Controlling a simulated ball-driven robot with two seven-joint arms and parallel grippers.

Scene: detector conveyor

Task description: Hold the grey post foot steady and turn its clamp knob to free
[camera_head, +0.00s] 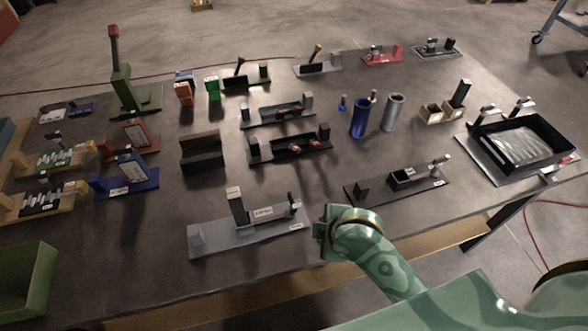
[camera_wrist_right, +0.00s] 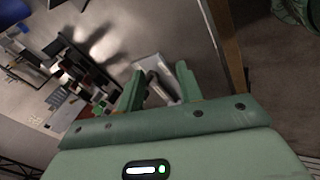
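The grey post foot (camera_head: 250,238), a light grey plate, lies near the table's front edge in the head view. It carries an upright dark post (camera_head: 236,208), a low block at its left end and a small dark knob-like part (camera_head: 292,206) at its right end. My right gripper (camera_head: 322,232) is just right of this plate, apart from it as far as I can see. The right wrist view shows its two green fingers (camera_wrist_right: 160,84) spread apart with nothing held. A pale grey piece with a dark part (camera_wrist_right: 158,72) shows beyond them; I cannot tell which. My left gripper is out of view.
A dark plate with a block and clamp (camera_head: 398,187) lies to the right. Two dark-and-grey fixtures (camera_head: 290,146) lie behind. A green bin (camera_head: 30,285) stands at the front left, a black tray (camera_head: 560,135) at the right.

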